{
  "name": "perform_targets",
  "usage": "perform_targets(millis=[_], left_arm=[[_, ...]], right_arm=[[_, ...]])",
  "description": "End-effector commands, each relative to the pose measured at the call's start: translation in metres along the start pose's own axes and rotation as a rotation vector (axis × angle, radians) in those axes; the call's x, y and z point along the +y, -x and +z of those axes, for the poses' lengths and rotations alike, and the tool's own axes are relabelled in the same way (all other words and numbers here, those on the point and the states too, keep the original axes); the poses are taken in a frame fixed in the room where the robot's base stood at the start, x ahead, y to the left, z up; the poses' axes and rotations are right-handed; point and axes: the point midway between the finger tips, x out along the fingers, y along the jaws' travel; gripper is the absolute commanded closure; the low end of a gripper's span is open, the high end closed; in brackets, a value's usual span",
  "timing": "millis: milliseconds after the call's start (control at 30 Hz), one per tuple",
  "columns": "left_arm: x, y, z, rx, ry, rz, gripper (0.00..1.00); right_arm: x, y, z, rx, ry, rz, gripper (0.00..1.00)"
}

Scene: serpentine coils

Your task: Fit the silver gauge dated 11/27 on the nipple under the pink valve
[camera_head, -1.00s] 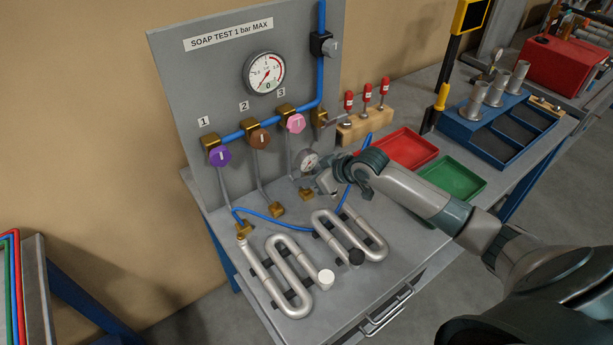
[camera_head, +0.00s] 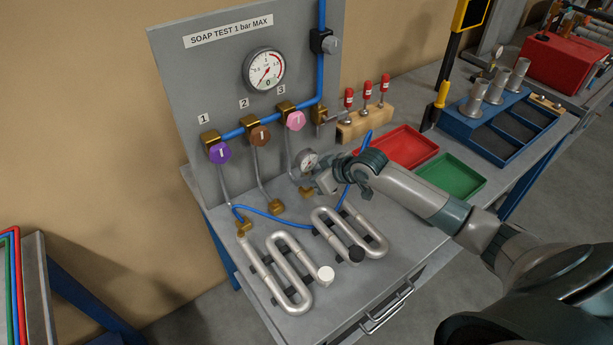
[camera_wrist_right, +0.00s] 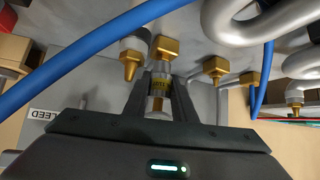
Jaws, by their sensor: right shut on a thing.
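The pink valve (camera_head: 296,120) is on the blue pipe under number 3 on the grey panel. A thin tube runs down from it to a brass nipple block (camera_head: 306,192) on the bench. My right gripper (camera_head: 319,180) is shut on a small silver gauge (camera_head: 308,161), its dial up, just above that block. My left gripper is out of view.
Purple (camera_head: 220,152) and brown (camera_head: 260,136) valves are to the left. Silver serpentine coils (camera_head: 280,275) lie in front. A blue hose (camera_head: 270,213) crosses close to the gripper. Red (camera_head: 412,148) and green (camera_head: 452,177) trays stand at right.

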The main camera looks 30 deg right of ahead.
Motion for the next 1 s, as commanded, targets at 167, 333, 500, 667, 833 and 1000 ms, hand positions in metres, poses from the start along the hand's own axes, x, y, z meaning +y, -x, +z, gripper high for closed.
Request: perform_targets(millis=[167, 333, 500, 667, 833, 1000], left_arm=[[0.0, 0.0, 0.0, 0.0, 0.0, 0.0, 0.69], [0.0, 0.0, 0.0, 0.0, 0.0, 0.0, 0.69], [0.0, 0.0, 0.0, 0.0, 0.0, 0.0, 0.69], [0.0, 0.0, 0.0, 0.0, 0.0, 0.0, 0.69], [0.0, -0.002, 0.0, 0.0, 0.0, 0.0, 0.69], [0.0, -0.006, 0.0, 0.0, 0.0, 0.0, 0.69]], right_arm=[[0.0, -0.001, 0.002, -0.002, 0.0, 0.0, 1.0], [-0.001, -0.002, 0.003, -0.003, 0.0, -0.001, 0.67], [0.0, -0.001, 0.002, -0.002, 0.0, 0.0, 0.54], [0.0, -0.001, 0.002, -0.003, 0.0, 0.0, 0.54], [0.0, 0.003, 0.002, -0.001, 0.001, 0.0, 0.54], [0.001, 0.015, 0.003, 0.0, 0.002, 0.001, 0.54]])
